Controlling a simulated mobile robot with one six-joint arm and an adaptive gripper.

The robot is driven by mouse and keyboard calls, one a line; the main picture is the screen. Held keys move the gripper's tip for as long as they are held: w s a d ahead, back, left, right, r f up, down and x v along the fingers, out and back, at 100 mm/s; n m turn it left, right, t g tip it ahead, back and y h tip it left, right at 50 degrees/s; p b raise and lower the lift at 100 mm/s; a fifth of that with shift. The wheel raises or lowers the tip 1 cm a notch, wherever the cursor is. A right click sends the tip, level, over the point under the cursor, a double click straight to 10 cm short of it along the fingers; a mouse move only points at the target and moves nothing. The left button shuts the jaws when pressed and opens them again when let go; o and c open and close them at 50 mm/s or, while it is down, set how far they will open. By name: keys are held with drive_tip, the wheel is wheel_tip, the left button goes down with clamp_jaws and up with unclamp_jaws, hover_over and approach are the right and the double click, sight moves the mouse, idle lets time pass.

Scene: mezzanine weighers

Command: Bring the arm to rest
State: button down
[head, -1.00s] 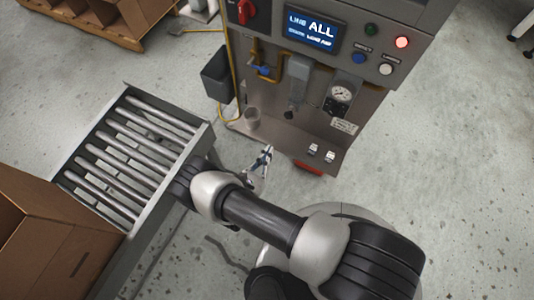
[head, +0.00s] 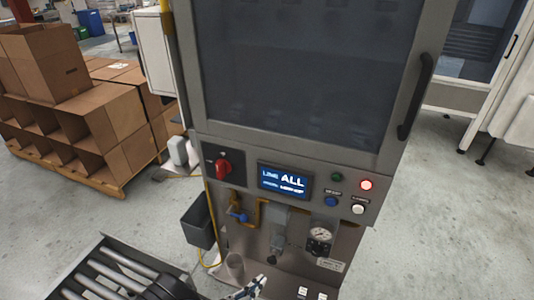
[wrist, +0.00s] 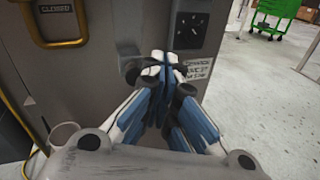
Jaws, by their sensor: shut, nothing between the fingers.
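My gripper (wrist: 160,75) shows in the wrist view with its blue and white fingers together and nothing between them. In the head view only the tip of my gripper (head: 254,287) shows at the bottom edge, in front of the lower part of the machine cabinet (head: 345,170). Most of my arm is below the head picture. I cannot tell how far the fingertips are from the machine.
A roller conveyor (head: 100,272) stands at lower left. Cardboard boxes (head: 112,120) sit on a pallet at left. The floor at right (head: 440,220) is clear.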

drive_tip(key=s+d+r+m+g, duration=0.1)
drive_tip(key=d+r+m+g, duration=0.55)
drive_tip(key=r, duration=0.55)
drive_tip(key=s+d+r+m+g, duration=0.1)
drive_tip(key=d+r+m+g, duration=0.55)
drive_tip(key=r, duration=0.45)
drive_tip(key=s+d+r+m+t+y, duration=0.4)
drive_tip(key=s+r+m+y, duration=0.6)
drive_tip(key=s+r+m, duration=0.3)
drive_tip(key=shift+s+r+y, duration=0.4)
drive_tip(key=shift+s+r, duration=0.85)
drive_tip(key=shift+s, duration=0.15)
drive_tip(key=shift+d, duration=0.1)
